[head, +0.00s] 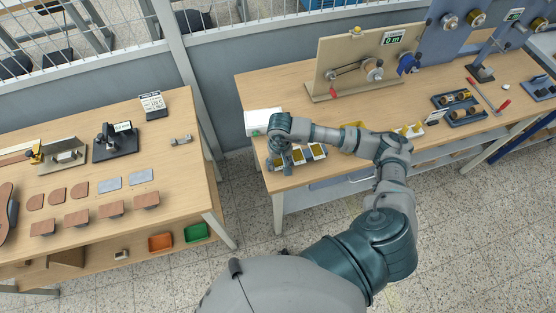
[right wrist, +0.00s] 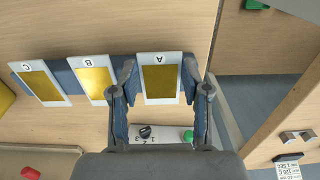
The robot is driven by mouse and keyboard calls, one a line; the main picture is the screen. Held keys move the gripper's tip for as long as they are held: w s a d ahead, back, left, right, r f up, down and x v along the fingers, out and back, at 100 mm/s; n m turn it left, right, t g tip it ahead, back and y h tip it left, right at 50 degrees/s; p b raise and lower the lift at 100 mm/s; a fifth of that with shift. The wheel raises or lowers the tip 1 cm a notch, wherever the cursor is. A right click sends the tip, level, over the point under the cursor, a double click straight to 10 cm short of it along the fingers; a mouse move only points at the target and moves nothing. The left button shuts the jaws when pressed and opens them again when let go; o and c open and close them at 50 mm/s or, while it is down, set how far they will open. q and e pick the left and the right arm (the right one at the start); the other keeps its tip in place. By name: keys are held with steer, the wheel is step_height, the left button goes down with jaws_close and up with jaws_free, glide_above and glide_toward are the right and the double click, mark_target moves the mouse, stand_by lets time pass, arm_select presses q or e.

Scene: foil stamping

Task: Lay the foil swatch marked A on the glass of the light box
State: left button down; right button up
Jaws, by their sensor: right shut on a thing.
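In the right wrist view, swatch A (right wrist: 161,80), a white card with a gold foil panel, lies between the fingers of my right gripper (right wrist: 160,88). The fingers are shut on its two sides. Swatches B (right wrist: 96,80) and C (right wrist: 41,82) stand beside it along a blue-grey rack (right wrist: 64,74). In the head view, my right gripper (head: 281,162) is at the left end of this row and mostly hides swatch A. The white light box (head: 261,117) is just behind it; its front, with a dial and green button, shows in the wrist view (right wrist: 165,136). My left gripper is not in view.
A wooden stand with spools (head: 345,62) is behind my right forearm on the bench (head: 262,86). A yellow tray (head: 352,125) is right of the swatches. A floor gap separates the left table (head: 185,105), which holds leather pieces and tools.

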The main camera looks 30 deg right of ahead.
steer(key=shift+s+a+f, duration=0.15)
steer(key=shift+s+f, duration=0.1)
steer(key=shift+f, duration=0.05)
